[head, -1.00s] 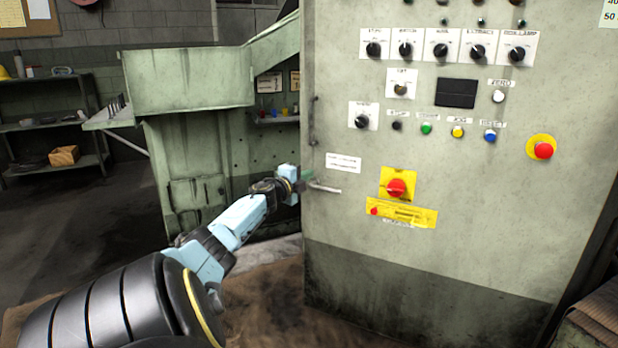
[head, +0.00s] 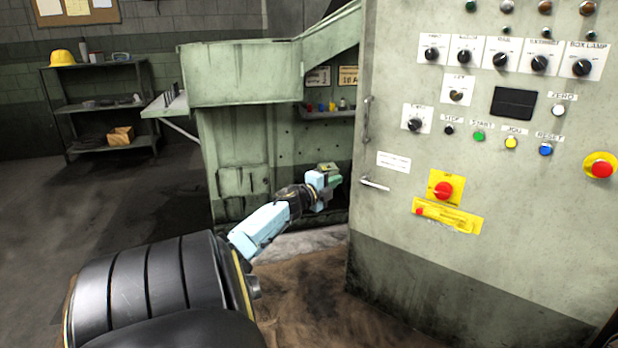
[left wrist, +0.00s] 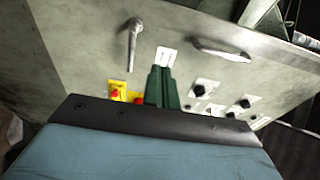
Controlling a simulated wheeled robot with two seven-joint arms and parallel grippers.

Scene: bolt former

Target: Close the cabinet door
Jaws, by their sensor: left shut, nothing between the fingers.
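The cabinet door (head: 400,222) is the large grey-green panel with switches and buttons on the right of the head view. Its lever handle (head: 375,184) and upright grab bar (head: 367,120) are near its left edge. In the left wrist view the panel fills much of the frame, with the lever handle (left wrist: 134,42) and grab bar (left wrist: 222,49) in sight. My left gripper (head: 337,181) is shut and empty, just left of the door's left edge in the head view. Its green fingers (left wrist: 163,84) point at the panel; contact is unclear. My right gripper is not seen.
A green machine (head: 225,80) stands behind and left of the panel. A dark shelf (head: 95,108) with a yellow helmet (head: 62,58) is at the far left. The grey floor (head: 60,210) between is open. A red emergency button (head: 601,169) juts from the panel.

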